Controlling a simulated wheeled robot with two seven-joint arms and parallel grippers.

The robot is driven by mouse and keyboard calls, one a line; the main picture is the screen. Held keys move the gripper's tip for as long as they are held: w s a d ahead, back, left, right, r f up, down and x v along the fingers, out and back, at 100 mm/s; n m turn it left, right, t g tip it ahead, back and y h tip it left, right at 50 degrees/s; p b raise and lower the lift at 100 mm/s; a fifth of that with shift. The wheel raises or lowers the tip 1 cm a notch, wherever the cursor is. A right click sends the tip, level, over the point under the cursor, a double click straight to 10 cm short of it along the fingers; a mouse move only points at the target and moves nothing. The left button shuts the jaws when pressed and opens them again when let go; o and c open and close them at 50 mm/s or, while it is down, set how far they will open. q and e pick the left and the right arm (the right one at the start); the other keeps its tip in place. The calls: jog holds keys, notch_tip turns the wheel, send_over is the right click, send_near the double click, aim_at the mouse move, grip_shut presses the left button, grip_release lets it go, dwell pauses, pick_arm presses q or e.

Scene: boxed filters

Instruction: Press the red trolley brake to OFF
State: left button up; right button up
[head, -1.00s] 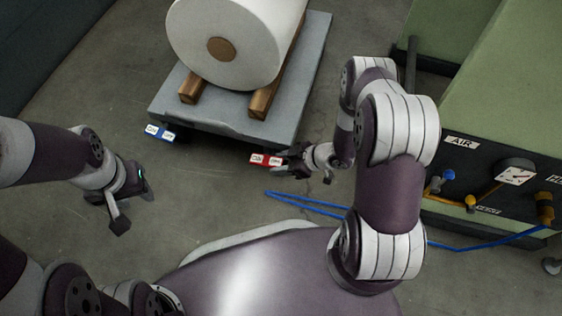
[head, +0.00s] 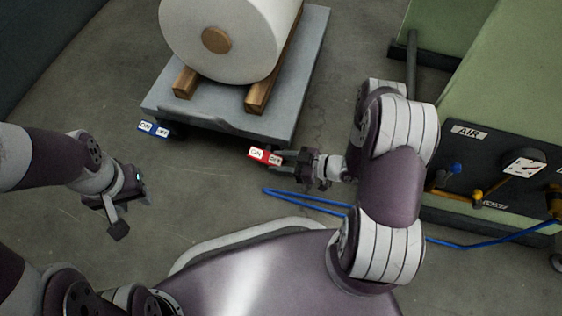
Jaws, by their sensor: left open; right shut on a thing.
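The red trolley brake (head: 265,155) sticks out low at the front right of the grey trolley (head: 313,65). It has two white labels, reading ON on the left and apparently OFF on the right. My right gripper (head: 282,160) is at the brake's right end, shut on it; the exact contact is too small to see. The brake's right end sits slightly lower in the picture than its left. My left gripper (head: 128,213) is open and empty over the floor, left of and nearer than the trolley.
A blue brake (head: 154,129) is at the trolley's front left. A large white roll (head: 225,30) rests on wooden beams (head: 272,78). A blue hose (head: 300,203) lies on the floor, running to the green machine (head: 500,70) with an AIR panel (head: 490,170) at right.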

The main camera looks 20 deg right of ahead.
jog(key=o, duration=0.8)
